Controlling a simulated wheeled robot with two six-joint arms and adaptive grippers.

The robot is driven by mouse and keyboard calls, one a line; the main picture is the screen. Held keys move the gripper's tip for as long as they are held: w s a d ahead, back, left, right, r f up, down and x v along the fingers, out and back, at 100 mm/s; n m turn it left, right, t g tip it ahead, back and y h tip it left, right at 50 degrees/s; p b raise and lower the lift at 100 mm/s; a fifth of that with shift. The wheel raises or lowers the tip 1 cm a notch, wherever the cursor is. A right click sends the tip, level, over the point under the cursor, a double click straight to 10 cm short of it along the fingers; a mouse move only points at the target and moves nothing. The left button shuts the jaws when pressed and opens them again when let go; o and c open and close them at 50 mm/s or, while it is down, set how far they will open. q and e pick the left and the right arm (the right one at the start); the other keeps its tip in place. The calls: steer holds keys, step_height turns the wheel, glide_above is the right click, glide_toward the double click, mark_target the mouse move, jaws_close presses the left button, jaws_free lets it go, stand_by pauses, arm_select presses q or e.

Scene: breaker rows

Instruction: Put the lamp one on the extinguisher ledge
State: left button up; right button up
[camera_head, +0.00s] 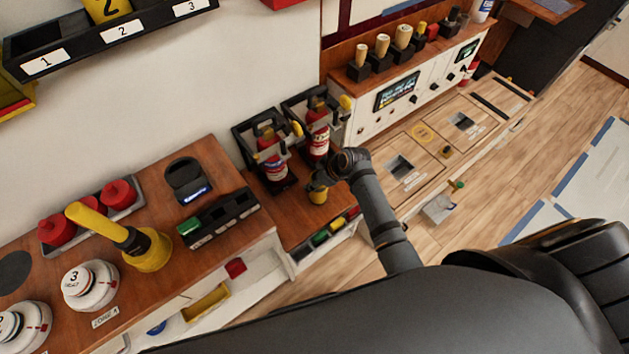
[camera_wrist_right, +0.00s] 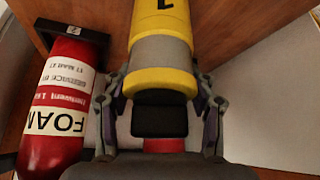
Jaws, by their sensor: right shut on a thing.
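Lamp one (camera_wrist_right: 162,50) is a yellow cylinder with a grey band and a black "1", seen in the right wrist view. It also shows small in the head view (camera_head: 318,194). My right gripper (camera_wrist_right: 161,92) is shut on it, with a finger on either side; in the head view the gripper (camera_head: 325,182) is partly hidden behind its own wrist. The lamp is over the wooden extinguisher ledge (camera_head: 290,204), near its front; I cannot tell whether it touches. My left gripper is not in view.
Two red extinguishers stand in black brackets on the ledge: one at left (camera_head: 271,160), one at right (camera_head: 317,134). The FOAM extinguisher (camera_wrist_right: 58,105) is close beside the lamp. A wooden counter (camera_head: 215,160) is left, a white control panel (camera_head: 425,90) right.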

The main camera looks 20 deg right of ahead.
steer(key=shift+f, duration=0.1)
steer(key=o, duration=1.6)
steer(key=shift+o, duration=0.2)
steer(key=v, duration=1.2)
steer(key=shift+p, duration=0.35)
